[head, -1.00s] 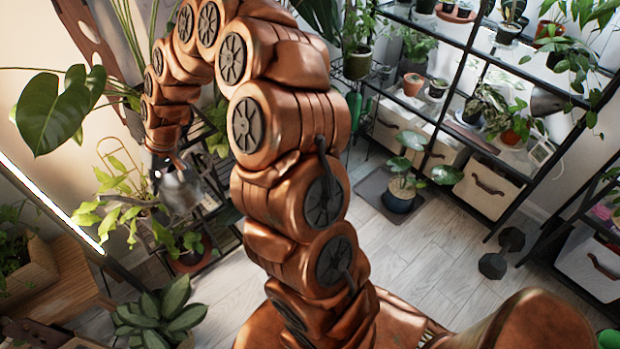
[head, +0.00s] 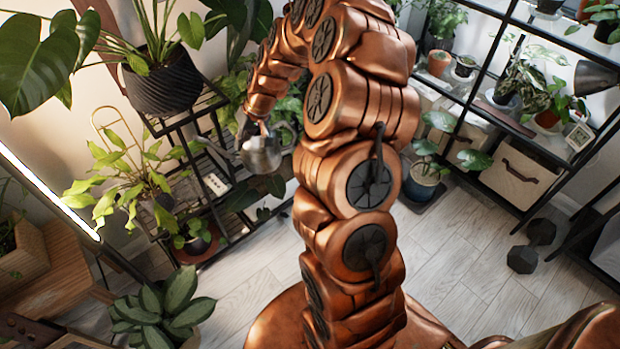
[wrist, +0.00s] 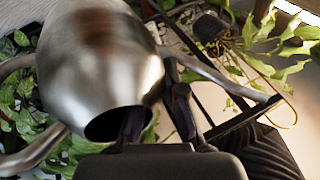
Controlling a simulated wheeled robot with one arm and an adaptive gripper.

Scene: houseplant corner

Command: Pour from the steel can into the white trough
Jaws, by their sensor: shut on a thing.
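The steel can (head: 262,153) is a rounded, shiny metal vessel. My gripper (head: 250,128) is shut on it and holds it in the air, in front of the black plant stand's right side in the head view. In the wrist view the can (wrist: 98,60) fills the upper left, with a dark round opening at its lower end and a metal tube on each side. My gripper's dark fingers (wrist: 155,118) are against it there. I cannot make out the white trough for certain; a small white oblong thing (head: 217,184) with dark spots lies on the stand.
The black stand (head: 205,160) carries a large ribbed black pot (head: 165,85) and leafy plants close to the can's left. A wire-framed shelf of pots stands at the right. A dumbbell (head: 530,246) lies on the floor, which is clear in front of the stand.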

